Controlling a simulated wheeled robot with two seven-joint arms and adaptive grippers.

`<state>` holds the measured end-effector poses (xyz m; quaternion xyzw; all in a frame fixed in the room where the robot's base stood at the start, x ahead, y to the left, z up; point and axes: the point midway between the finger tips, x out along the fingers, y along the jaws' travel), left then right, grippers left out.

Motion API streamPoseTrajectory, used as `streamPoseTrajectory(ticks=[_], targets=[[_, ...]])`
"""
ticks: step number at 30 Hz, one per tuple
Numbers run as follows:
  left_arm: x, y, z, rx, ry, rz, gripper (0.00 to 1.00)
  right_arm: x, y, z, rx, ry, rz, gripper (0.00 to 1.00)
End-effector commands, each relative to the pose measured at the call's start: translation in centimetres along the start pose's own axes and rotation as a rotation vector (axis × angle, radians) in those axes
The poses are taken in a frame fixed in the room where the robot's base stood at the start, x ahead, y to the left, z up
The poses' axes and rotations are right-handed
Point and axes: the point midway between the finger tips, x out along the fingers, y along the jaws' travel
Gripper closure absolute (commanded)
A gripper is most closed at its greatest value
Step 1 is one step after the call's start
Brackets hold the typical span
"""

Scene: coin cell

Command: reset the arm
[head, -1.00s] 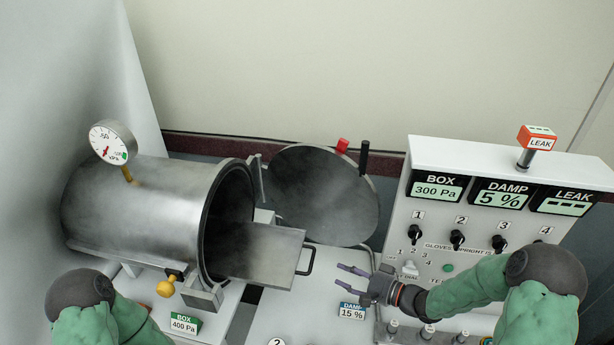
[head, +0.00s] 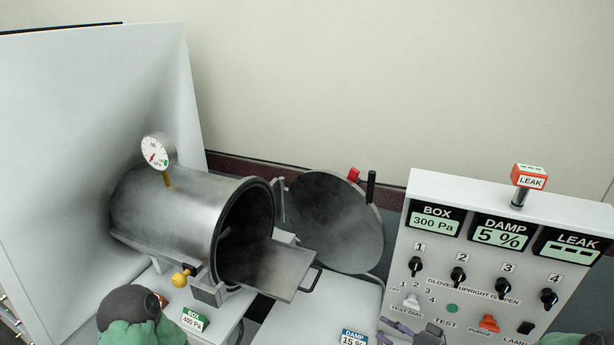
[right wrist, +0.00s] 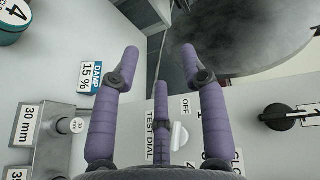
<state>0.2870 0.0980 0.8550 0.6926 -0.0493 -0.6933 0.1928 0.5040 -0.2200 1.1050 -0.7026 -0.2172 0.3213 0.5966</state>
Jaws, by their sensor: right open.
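My right gripper (head: 402,334) shows at the bottom edge of the head view, in front of the lower left of the control panel (head: 398,268). In the right wrist view its purple fingers (right wrist: 158,75) are spread open with nothing between them. The white test dial (right wrist: 180,136) lies just beyond the fingers. Part of my left arm shows at the bottom left of the head view; its gripper is out of view.
A metal chamber (head: 170,217) stands left of centre, its round door (head: 335,225) swung open and its tray (head: 268,268) slid out. A gauge (head: 157,152) tops it.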

Motion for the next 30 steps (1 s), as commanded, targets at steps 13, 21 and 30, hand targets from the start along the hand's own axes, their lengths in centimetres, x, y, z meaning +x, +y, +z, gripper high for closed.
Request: streamPoseTrajectory(ticks=[13, 21, 30], targets=[[0.0, 0.0, 0.0, 0.000, 0.001, 0.000, 0.60, 2.8, 3.8, 0.8, -0.067, 0.080, 0.120, 0.56], [0.0, 0.0, 0.0, 0.000, 0.000, 0.000, 0.60, 4.8, 9.3, 3.7, -0.135, 0.094, 0.319, 0.56], [0.0, 0.0, 0.0, 0.000, 0.000, 0.000, 0.60, 3.7, 19.0, 14.2, -0.246, -0.135, 0.728, 0.56]])
